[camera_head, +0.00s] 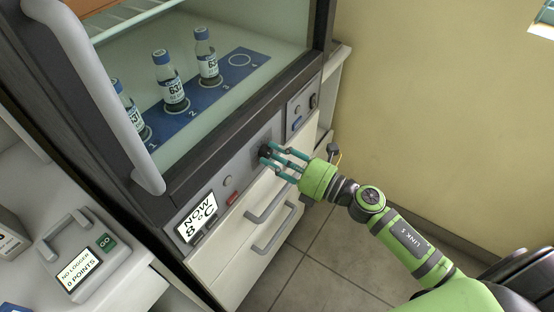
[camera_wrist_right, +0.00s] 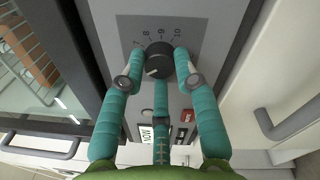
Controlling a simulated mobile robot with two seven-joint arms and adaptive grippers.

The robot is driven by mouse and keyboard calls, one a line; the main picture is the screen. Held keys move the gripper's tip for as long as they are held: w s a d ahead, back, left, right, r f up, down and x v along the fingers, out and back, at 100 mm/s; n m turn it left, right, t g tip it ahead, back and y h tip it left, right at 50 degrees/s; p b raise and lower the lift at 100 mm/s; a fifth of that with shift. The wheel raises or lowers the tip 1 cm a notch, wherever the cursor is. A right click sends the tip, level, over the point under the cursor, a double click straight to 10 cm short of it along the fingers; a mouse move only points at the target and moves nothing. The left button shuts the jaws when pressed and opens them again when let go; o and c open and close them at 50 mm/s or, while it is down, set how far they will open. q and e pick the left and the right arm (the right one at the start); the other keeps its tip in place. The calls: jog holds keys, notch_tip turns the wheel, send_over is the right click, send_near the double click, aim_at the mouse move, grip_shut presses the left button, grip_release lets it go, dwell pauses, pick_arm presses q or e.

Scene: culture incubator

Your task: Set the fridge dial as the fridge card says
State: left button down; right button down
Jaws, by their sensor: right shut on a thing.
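The fridge dial (camera_head: 264,151) is a black round knob on the grey panel below the fridge door. My right gripper (camera_head: 269,156) is at it, its teal fingers closed around the knob. In the right wrist view the dial (camera_wrist_right: 159,62) sits between the fingertips of the right gripper (camera_wrist_right: 159,56). A white mark on the knob points to the lower left, and numbers including 7, 8, 9 and 10 are printed around its far side. The fridge display (camera_head: 197,218) reads NOW 8°C. I cannot make out a fridge card. My left gripper is not in view.
Several labelled vials (camera_head: 171,84) stand on a numbered blue mat (camera_head: 230,73) behind the fridge glass. A red button (camera_head: 232,198) is beside the display. Drawer handles (camera_head: 273,229) stick out below. A logger dock (camera_head: 79,262) reads NO LOGGER, 0 POINTS. Floor at right is open.

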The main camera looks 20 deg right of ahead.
jog(key=n, duration=0.2)
jog(key=n+b, duration=0.1)
jog(key=n, duration=0.1)
jog(key=n+b, duration=0.1)
jog(key=n, duration=0.1)
jog(key=shift+f, duration=0.25)
jog(key=n+b, duration=0.1)
jog(key=n, duration=0.4)
jog(key=shift+g+b, duration=0.3)
jog(key=shift+s+n, duration=0.1)
jog(key=shift+n, duration=0.2)
jog(key=c, duration=0.9)
grip_release()
jog(key=shift+r, duration=0.1)
jog(key=v, duration=1.2)
